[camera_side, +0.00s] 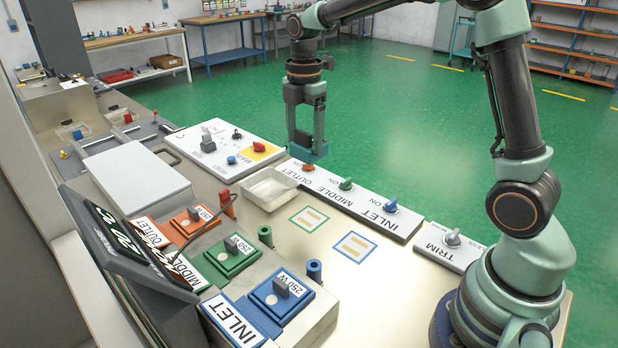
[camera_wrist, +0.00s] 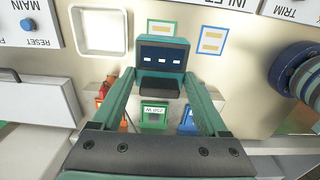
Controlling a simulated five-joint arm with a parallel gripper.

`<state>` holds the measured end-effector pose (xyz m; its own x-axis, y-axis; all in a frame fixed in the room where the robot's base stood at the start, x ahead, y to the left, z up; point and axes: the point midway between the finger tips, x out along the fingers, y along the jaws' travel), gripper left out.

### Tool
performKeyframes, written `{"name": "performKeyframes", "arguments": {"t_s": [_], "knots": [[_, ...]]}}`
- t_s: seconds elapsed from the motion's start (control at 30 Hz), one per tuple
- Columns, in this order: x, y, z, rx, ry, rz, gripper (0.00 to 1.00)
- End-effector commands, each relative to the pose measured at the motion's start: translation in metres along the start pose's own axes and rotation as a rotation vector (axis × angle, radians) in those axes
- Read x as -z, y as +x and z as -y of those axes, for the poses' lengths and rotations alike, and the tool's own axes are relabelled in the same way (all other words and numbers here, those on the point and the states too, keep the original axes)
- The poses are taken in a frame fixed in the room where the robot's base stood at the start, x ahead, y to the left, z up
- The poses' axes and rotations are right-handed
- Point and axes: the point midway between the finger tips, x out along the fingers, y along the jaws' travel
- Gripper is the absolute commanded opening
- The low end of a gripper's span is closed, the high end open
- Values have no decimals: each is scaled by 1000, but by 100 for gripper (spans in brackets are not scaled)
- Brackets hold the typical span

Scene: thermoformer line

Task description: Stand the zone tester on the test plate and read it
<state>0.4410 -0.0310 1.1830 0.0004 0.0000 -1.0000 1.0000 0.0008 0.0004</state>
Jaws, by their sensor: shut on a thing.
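My gripper (camera_side: 305,138) is shut on a teal block-shaped device, the zone tester (camera_side: 309,152), held above the bench near the switch strip. In the wrist view the tester (camera_wrist: 161,56) sits between my fingers, its dark screen showing three white dashes. Three zone blocks stand on the bench: orange OUTLET (camera_side: 184,232), green MIDDLE (camera_side: 222,268) and blue INLET (camera_side: 268,310). Two outlined squares with orange bars, green (camera_side: 310,220) and blue (camera_side: 355,247), lie flat and empty. I cannot tell which surface is the test plate.
A white switch strip (camera_side: 345,199) with OUTLET, MIDDLE and INLET knobs runs beside a TRIM box (camera_side: 449,246). A white tray (camera_side: 268,188) is empty. The MAIN panel (camera_side: 225,148) stands behind. A tilted display (camera_side: 120,240) is at left. Bare bench lies around the squares.

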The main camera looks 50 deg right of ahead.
Motion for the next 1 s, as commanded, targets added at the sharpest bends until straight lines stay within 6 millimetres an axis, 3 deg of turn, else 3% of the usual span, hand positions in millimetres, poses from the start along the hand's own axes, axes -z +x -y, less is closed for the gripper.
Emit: {"name": "performKeyframes", "arguments": {"t_s": [0.3, 0.5, 0.77, 1.0], "knots": [[0, 80, 2, 6, 0, 0, 2], [0, 120, 2, 4, 0, 0, 2], [0, 142, 1, 2, 0, 0, 2], [0, 174, 1, 1, 0, 0, 2]]}}
